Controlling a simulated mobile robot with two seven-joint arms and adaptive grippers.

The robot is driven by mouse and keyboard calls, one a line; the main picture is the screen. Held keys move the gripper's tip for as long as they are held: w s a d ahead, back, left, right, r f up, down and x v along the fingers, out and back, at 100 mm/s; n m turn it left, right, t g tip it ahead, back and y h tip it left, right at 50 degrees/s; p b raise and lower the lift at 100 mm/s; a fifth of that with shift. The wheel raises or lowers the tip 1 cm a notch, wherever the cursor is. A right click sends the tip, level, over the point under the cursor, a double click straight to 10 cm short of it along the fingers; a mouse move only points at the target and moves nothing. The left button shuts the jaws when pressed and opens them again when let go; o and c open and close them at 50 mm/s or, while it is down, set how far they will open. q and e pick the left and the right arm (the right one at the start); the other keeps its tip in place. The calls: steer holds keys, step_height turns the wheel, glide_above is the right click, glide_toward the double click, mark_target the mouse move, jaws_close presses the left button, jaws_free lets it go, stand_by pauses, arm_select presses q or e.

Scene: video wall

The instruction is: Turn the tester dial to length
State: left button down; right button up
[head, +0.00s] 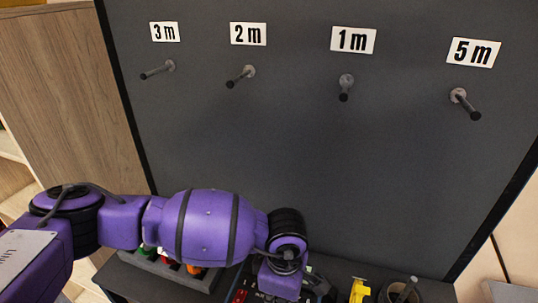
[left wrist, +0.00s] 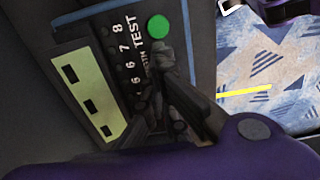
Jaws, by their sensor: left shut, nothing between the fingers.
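The tester (left wrist: 117,75) is a dark box in the left wrist view, with white numbers, the word TEST, a round green button (left wrist: 158,27) and a pale yellow-green panel (left wrist: 88,90) with dark slots. My left gripper (left wrist: 163,58) is shut and empty, its fingertips over the tester face just below the green button. The fingers cover part of the lettering; I cannot make out the dial or its setting, or whether the fingers touch it. In the head view my left arm reaches down to the table, and its wrist hides most of the tester. My right gripper is not in view.
A dark board (head: 300,150) stands behind the table with bare pegs under labels 3 m, 2 m, 1 m and 5 m. A tray (head: 170,270) with coloured pieces lies behind my left arm. A yellow item (head: 359,291) and a dark cup (head: 400,292) stand at right.

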arm_select(q)
steer(key=shift+s+a+f, duration=0.1)
steer(key=shift+s+f, duration=0.1)
steer(key=shift+f, duration=0.3)
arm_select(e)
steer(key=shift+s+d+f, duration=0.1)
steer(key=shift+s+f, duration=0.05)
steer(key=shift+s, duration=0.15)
arm_select(q)
steer(key=shift+a+f, duration=0.1)
steer(key=shift+a, duration=0.1)
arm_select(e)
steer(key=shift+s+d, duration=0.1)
arm_select(q)
steer(key=shift+s, duration=0.1)
steer(key=shift+s+a+p, duration=0.15)
steer(key=shift+s+p, duration=0.25)
steer(key=shift+p, duration=0.15)
steer(key=shift+s+a, duration=0.1)
steer(key=shift+s, duration=0.1)
steer(key=shift+p, duration=0.3)
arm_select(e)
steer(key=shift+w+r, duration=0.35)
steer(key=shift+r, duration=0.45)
